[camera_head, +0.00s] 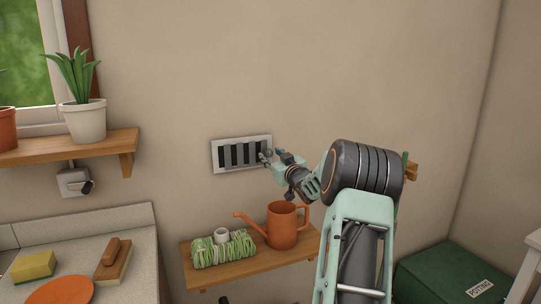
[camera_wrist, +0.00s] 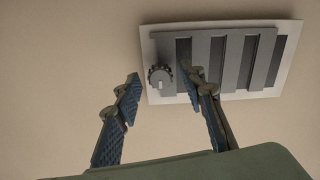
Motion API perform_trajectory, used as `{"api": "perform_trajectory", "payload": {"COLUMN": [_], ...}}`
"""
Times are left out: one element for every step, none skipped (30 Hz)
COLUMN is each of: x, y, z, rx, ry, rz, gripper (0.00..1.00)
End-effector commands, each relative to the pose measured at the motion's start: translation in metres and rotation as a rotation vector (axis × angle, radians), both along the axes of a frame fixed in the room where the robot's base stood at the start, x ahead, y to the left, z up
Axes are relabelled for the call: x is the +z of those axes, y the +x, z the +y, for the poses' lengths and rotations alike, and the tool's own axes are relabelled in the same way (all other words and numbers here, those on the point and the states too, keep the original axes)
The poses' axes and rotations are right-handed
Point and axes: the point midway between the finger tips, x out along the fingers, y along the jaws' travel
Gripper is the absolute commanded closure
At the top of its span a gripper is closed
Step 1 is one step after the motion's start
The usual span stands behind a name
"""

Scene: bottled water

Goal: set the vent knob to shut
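The vent (camera_head: 238,153) is a pale rectangular plate on the wall with dark upright slots. In the wrist view the vent (camera_wrist: 292,40) shows grey slats with darker gaps between them. Its knob (camera_wrist: 160,76) is dark, round and ridged, with a pale mark on its face towards the bottom of the picture. My gripper (camera_head: 268,158) is at the vent's right end in the head view, largely covering the knob there. In the wrist view my gripper (camera_wrist: 162,84) is open, one fingertip on each side of the knob, with gaps showing. I cannot tell the remaining depth.
Below the vent, a wooden shelf (camera_head: 262,268) holds an orange watering can (camera_head: 283,228) and a green-white bundle (camera_head: 222,250). A potted plant (camera_head: 86,118) stands on another shelf (camera_head: 60,148) at left. The wall around the vent is clear.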

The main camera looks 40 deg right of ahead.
Motion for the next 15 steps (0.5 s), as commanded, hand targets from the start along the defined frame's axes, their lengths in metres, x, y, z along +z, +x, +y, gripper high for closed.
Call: {"api": "perform_trajectory", "payload": {"x": [0.0007, 0.0005, 0.0003, 0.0002, 0.0002, 0.0001, 0.0, 0.0, 0.0, 0.0, 0.0001, 0.0001, 0.0001, 0.0001, 0.0002], "y": [0.0039, 0.0055, 0.0072, 0.0083, 0.0091, 0.0098, 0.0102, 0.0104, 0.0105, 0.0104, 0.0104, 0.0103, 0.0103, 0.0103, 0.0102], "z": [-0.0009, -0.0012, -0.0017, -0.0019, -0.0023, -0.0024, -0.0025, -0.0025, -0.0025, -0.0025, -0.0025, -0.0024, -0.0025, -0.0024, -0.0024], "rx": [0.0, 0.0, 0.0, 0.0, 0.0, 0.0, 0.0, 0.0, 0.0, 0.0, 0.0, 0.0, 0.0, 0.0, 0.0], "ry": [0.0, 0.0, 0.0, 0.0, 0.0, 0.0, 0.0, 0.0, 0.0, 0.0, 0.0, 0.0, 0.0, 0.0, 0.0], "rz": [-0.001, -0.001, -0.001, -0.001, -0.001, -0.001, 0.0, 0.0, 0.0, 0.0, 0.0, 0.0, 0.0, 0.0, 0.0], "gripper": [0.63, 0.63, 0.63, 0.63, 0.63, 0.63, 0.63, 0.63, 0.63, 0.63, 0.63, 0.63, 0.63, 0.63, 0.67]}}
